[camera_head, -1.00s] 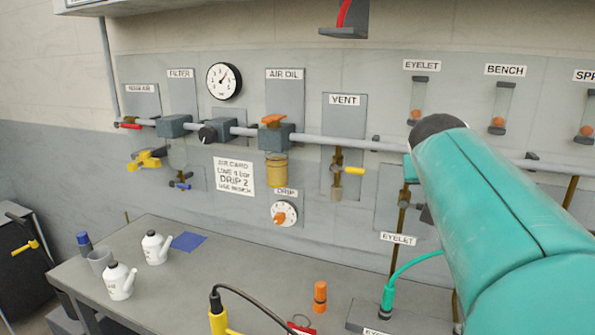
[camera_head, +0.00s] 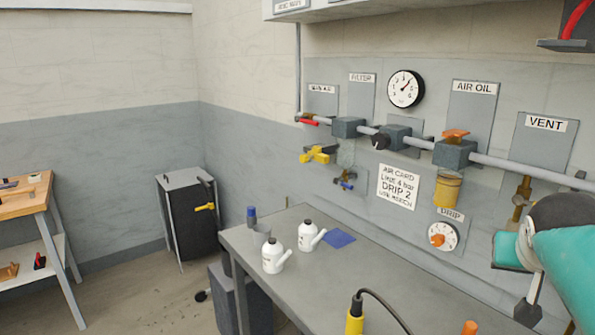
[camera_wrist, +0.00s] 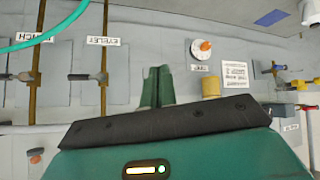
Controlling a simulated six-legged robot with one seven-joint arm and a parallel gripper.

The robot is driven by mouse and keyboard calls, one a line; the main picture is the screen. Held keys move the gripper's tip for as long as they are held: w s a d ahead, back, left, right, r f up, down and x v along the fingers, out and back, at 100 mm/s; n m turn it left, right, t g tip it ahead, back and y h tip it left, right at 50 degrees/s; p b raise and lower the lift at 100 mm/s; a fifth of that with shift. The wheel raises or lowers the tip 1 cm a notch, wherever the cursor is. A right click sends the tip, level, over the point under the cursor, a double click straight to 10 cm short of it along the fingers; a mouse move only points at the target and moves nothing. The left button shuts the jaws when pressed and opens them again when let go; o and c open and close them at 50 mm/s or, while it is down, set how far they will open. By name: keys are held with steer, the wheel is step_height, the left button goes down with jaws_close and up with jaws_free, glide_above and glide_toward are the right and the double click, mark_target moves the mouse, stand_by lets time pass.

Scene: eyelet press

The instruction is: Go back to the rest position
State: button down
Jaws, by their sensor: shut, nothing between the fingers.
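My gripper (camera_wrist: 157,87) shows in the wrist view as two dark green fingers side by side, shut and empty. The wrist picture is upside down. The fingers stand before the grey wall panel (camera_wrist: 130,75), between the EYELET label (camera_wrist: 103,41) and the DRIP dial (camera_wrist: 202,48), and they appear to touch nothing. In the head view my teal arm reaches in at the lower right edge, in front of the panel's VENT section (camera_head: 544,145). The fingers cannot be made out there.
The grey bench (camera_head: 290,280) carries two white bottles (camera_head: 273,256) (camera_head: 307,236), a blue mat (camera_head: 339,237) and a yellow-bodied tool (camera_head: 355,318) with a black cable. A dark cabinet (camera_head: 190,215) and a wooden table (camera_head: 25,205) stand left. Floor between them is open.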

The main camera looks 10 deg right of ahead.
steer(key=s+a+f+n+y, duration=0.1)
steer(key=a+f+n+y, duration=0.2)
steer(key=a+f, duration=0.4)
steer(key=s+a+f+n+y, duration=0.1)
steer(key=a+f+n+y, duration=0.2)
steer(key=a, duration=1.8)
step_height(320, 180, down, 4)
steer(key=shift+s+n+g+y, duration=0.15)
steer(key=shift+n+g+y, duration=0.2)
steer(key=shift+n, duration=0.25)
steer(key=shift+d, duration=0.2)
